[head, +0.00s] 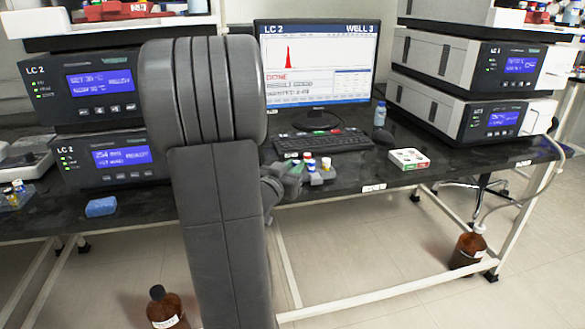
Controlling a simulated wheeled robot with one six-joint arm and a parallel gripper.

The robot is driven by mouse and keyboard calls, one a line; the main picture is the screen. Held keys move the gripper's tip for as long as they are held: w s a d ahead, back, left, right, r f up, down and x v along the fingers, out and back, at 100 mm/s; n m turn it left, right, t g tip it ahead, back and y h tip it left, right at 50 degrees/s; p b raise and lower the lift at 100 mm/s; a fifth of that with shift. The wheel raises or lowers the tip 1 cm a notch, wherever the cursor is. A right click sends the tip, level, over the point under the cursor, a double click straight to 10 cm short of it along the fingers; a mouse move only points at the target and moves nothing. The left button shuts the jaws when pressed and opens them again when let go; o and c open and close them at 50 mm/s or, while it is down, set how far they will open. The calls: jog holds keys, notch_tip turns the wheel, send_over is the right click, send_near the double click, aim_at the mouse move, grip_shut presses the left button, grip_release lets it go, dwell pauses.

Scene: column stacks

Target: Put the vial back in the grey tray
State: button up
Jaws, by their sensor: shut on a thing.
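My gripper (292,180) is at the bench's front edge, just right of my large grey arm links. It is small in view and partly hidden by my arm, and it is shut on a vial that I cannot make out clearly. A small grey tray (322,181) sits right beside the gripper, in front of the keyboard. Small vials with blue, red and white caps (318,164) stand in it. I cannot tell whether the held vial touches the tray.
A monitor (318,70), keyboard (322,142) and mouse (384,137) stand behind. A white box with coloured spots (408,159) lies to the right. Instrument stacks flank the bench. A blue sponge (100,207) and another vial holder (16,197) are at left. Brown bottles (467,249) stand on the floor.

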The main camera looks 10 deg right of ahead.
jog(key=o, duration=0.9)
jog(key=p+v, duration=0.2)
jog(key=v, duration=1.1)
jog(key=shift+s+a, duration=0.2)
jog(key=shift+s, duration=0.15)
jog(key=shift+w, duration=0.1)
